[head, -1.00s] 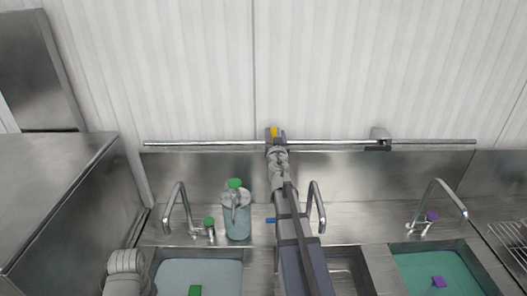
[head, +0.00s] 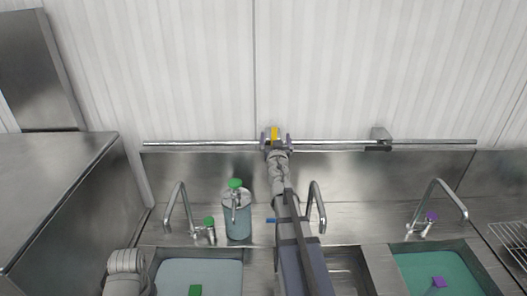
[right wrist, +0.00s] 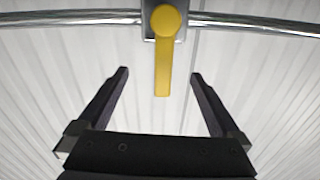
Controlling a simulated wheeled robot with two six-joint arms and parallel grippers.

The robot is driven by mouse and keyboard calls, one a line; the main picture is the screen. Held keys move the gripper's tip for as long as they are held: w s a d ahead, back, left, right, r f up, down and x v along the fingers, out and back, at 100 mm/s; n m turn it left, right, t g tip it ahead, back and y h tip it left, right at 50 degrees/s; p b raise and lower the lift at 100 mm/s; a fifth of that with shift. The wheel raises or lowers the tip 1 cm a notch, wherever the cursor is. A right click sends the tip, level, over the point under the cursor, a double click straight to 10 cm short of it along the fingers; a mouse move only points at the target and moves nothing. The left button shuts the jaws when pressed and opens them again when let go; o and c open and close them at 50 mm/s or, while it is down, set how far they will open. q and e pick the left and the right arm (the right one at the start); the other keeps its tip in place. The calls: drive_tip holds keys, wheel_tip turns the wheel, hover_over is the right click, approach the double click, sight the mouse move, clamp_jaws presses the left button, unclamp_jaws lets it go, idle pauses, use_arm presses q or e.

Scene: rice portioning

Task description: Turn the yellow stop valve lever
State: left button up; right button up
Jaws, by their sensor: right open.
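The yellow stop valve lever (head: 274,133) sits on the chrome pipe (head: 220,142) against the back wall. In the right wrist view the lever (right wrist: 163,60) has a round head at the pipe and a flat handle pointing toward the gripper. My right gripper (head: 275,136) is open at the lever in the head view. In the right wrist view its two fingers (right wrist: 160,72) stand apart on either side of the handle's lower end, with gaps on both sides. I cannot tell the depth between fingers and handle. My left gripper is not in view; only part of my left arm shows at the lower left.
Below the pipe are a left sink (head: 215,271) and a right sink (head: 432,262) with greenish water, several curved taps, and a green-topped dispenser bottle (head: 238,215). A grey bracket (head: 380,136) sits on the pipe at right. A metal cabinet (head: 60,200) stands at left.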

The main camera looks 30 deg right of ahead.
drive_tip(key=v, duration=0.5)
drive_tip(key=shift+s+a, duration=0.2)
drive_tip(key=shift+s, duration=0.1)
idle(0.4)
